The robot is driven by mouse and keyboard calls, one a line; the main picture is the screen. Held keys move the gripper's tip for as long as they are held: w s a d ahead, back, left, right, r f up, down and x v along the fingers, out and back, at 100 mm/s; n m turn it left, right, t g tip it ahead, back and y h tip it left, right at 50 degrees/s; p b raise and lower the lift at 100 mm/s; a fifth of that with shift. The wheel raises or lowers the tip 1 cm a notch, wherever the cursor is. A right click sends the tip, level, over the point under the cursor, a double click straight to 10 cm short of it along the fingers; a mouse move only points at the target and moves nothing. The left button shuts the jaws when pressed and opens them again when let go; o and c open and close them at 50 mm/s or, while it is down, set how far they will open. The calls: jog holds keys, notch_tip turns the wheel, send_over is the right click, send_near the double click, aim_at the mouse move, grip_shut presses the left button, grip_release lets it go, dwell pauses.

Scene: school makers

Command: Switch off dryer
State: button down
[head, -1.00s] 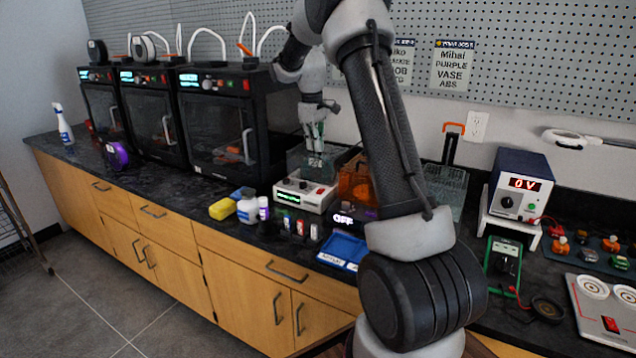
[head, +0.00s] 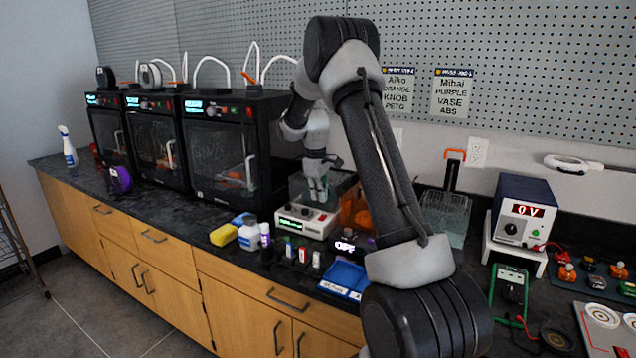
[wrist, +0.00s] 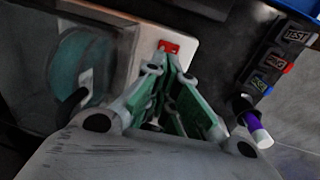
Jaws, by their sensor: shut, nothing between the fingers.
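A white unit (head: 306,222) with a lit green display and a clear chamber above it stands on the counter; it looks like the dryer. Its red switch (head: 323,216) is on the front right, and also shows in the wrist view (wrist: 169,46). My gripper (head: 318,197) is shut and empty, fingers pointing down just above the unit's front, near the red switch. In the wrist view my fingertips (wrist: 172,62) lie right beside the switch; I cannot tell whether they touch it. A teal round spool (wrist: 82,62) shows through the chamber.
Black printers (head: 228,150) stand left. A power supply (head: 523,212) is at right.

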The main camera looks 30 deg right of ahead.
aim_at(318, 218)
jog(key=f, duration=0.5)
jog(key=shift+w+d+f, duration=0.15)
jog(key=shift+d+f, duration=0.15)
jog(key=shift+d+f, duration=0.1)
jog(key=shift+f, duration=0.2)
jog(key=shift+s+a, duration=0.35)
jog(key=shift+a, duration=0.35)
jog(key=shift+r, duration=0.25)
notch_tip(318, 218, up, 12)
jog(key=a, duration=0.1)
jog(key=shift+s+f, duration=0.2)
jog(key=shift+s, duration=0.15)
